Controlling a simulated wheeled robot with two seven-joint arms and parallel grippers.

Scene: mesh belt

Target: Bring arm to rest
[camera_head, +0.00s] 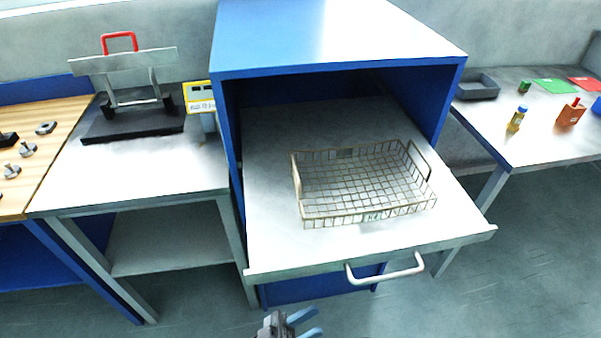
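My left gripper (292,323) shows at the bottom edge of the head view, below the open drawer. Its two blue-grey fingers stand apart with floor between them, and nothing shows in its grip. Most of its arm is out of the picture. My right gripper is not in view.
A blue cabinet (330,35) has its drawer (275,245) pulled out, with a handle (385,268) facing me. An empty wire basket (362,185) sits in it. Tables stand on both sides; the left one holds a black-based fixture (132,122). Open floor lies at lower right.

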